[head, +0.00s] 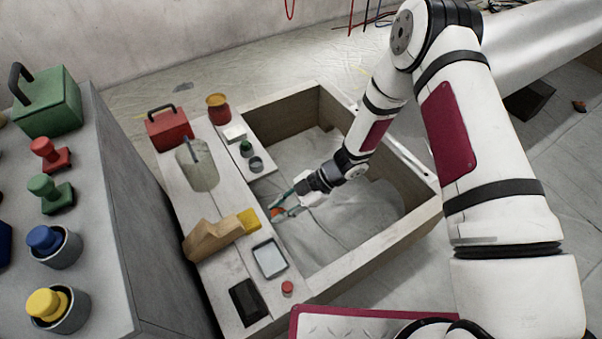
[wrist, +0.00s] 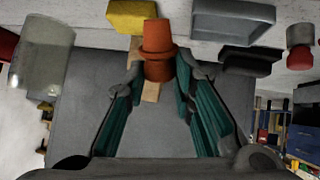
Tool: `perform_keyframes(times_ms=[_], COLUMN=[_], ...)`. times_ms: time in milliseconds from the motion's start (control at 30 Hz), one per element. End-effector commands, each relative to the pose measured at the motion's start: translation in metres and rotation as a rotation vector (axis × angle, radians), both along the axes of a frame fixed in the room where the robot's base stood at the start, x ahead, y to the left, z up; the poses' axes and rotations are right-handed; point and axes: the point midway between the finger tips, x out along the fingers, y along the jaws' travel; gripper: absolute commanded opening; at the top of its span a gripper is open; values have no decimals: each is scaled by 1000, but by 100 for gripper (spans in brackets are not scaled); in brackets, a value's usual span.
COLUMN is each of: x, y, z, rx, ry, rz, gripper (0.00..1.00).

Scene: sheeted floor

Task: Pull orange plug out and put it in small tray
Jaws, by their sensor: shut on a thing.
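The orange plug (wrist: 158,38) is between my gripper's fingertips (wrist: 158,72) in the wrist view, with its wider rim and upper part clear above the fingers. In the head view a bit of the plug (head: 277,212) shows at the tips of my gripper (head: 284,206), over the inside of the wooden box. My gripper is shut on the plug. A small grey tray (head: 268,258) lies on the plank, below the gripper in the head view; it also shows in the wrist view (wrist: 232,22). It looks empty.
A wooden block (head: 212,239) with a yellow piece (head: 249,220) lies left of the gripper. A black dish (head: 247,302) and a red knob (head: 287,287) sit near the tray. A glass jar (head: 197,165) and red case (head: 168,128) stand farther back.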

Motion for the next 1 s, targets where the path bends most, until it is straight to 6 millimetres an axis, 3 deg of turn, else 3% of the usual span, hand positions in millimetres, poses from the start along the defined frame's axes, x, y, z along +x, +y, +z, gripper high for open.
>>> perform_keyframes(times_ms=[33, 200, 400, 667, 1000], x=[-22, -83, -123, -131, -130], y=[6, 16, 20, 20, 20], z=[1, 9, 16, 12, -19], rx=[11, 36, 47, 49, 48], ry=[53, 188, 267, 283, 283], rz=[19, 77, 119, 129, 127], gripper=[0, 0, 0, 0, 0])
